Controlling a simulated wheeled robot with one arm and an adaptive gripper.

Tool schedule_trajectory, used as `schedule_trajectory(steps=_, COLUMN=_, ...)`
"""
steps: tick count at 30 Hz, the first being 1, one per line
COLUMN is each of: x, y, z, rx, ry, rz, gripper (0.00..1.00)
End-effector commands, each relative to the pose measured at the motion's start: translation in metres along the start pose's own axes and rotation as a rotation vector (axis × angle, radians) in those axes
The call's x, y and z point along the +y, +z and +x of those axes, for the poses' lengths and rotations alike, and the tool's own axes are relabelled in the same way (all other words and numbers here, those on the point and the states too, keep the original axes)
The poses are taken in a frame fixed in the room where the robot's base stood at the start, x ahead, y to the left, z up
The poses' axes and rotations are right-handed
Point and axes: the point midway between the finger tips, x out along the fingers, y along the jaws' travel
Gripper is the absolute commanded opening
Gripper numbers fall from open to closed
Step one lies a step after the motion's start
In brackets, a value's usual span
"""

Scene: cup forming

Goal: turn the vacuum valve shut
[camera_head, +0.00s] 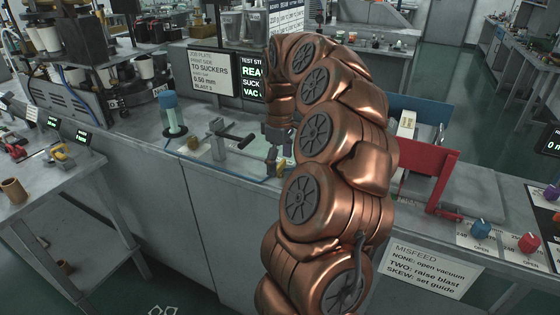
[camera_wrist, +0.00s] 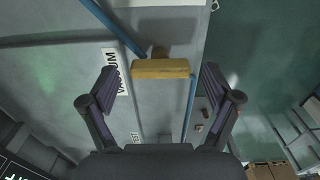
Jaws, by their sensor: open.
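The vacuum valve's yellow bar handle (camera_wrist: 160,69) lies level across the middle of the wrist view. A blue pipe (camera_wrist: 118,28) reaches it from the upper left, and another blue length runs down from its right end. A white VACUUM label (camera_wrist: 115,72) is left of the handle. My gripper (camera_wrist: 157,82) is open, with one finger on each side of the handle and a gap at both ends. In the head view my gripper (camera_head: 279,146) points down at the bench, and a small yellow patch shows beside it. My arm hides part of that area.
A clamp-like fixture with a black handle (camera_head: 232,138) stands just left of my gripper. A blue-capped cylinder (camera_head: 172,115) is farther left. A red bracket (camera_head: 424,166) and a blue panel (camera_head: 423,108) stand to the right. A MISFEED sign (camera_head: 427,270) hangs on the bench front.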

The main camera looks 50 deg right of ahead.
Motion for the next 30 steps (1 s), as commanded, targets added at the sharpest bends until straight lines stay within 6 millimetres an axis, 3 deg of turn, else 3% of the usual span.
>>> schedule_trajectory(steps=11, x=0.0, y=0.0, z=-0.005, rx=0.0, ry=0.001, rz=0.001, gripper=0.9)
schedule_trajectory(steps=30, x=0.001, y=0.0, z=-0.089, rx=-0.001, ry=0.002, rz=0.002, gripper=0.9)
